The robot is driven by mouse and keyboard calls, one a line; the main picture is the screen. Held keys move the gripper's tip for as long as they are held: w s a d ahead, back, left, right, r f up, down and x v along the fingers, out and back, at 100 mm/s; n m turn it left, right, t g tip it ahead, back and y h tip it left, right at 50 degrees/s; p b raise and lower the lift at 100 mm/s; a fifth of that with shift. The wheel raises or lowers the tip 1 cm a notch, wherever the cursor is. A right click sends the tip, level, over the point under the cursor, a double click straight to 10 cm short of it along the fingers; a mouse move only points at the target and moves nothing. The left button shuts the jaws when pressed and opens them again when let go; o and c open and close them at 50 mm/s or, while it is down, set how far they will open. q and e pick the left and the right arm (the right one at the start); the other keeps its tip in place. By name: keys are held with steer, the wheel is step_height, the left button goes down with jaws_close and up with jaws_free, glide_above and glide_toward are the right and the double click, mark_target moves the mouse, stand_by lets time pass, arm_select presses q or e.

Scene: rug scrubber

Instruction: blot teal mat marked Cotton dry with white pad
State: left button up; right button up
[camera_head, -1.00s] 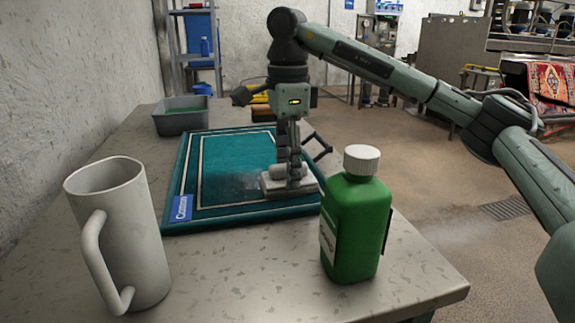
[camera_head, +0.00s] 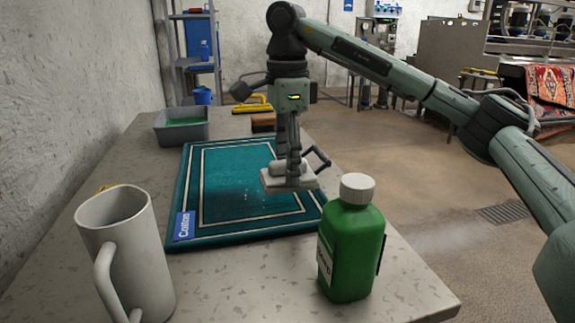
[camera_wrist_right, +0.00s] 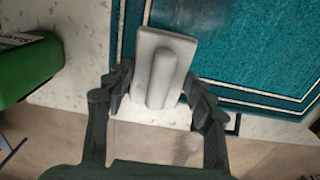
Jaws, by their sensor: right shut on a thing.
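The teal mat (camera_head: 235,165) lies flat on the table, with light border lines and a blue label (camera_head: 184,225) at its near left corner. A few pale flecks show near its middle. My right gripper (camera_head: 290,158) is shut on the handle of the white pad (camera_head: 288,180). The pad is at the mat's right side; whether it touches the mat is hard to tell. In the right wrist view, the pad (camera_wrist_right: 148,110) sits between my fingers (camera_wrist_right: 155,82), across the edge of the mat (camera_wrist_right: 270,70). My left gripper is not in view.
A green bottle (camera_head: 350,250) with a white cap stands near the front right table edge. A white mug (camera_head: 130,250) stands at front left.

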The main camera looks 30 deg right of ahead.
steer(key=shift+a, duration=0.1)
steer(key=shift+w+a+r+n, duration=0.1)
steer(key=shift+a+n, duration=0.15)
steer(key=shift+n, duration=0.15)
arm_select(q)
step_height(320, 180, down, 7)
steer(key=b, duration=0.1)
arm_select(e)
steer(key=w+a+n, duration=0.1)
steer(key=a+n, duration=0.3)
steer(key=n, duration=0.1)
steer(key=w+a+n, duration=0.1)
steer(key=a+n, duration=0.3)
steer(key=n, duration=0.2)
steer(key=w+a+r+n, duration=0.1)
steer(key=a+n, duration=0.3)
steer(key=n, duration=0.2)
steer(key=shift+a+b, duration=0.35)
step_height(320, 180, down, 4)
steer(key=b, duration=0.3)
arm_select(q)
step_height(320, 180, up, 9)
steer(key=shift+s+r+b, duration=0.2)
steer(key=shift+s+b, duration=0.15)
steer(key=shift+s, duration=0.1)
arm_select(e)
steer(key=shift+f, duration=0.1)
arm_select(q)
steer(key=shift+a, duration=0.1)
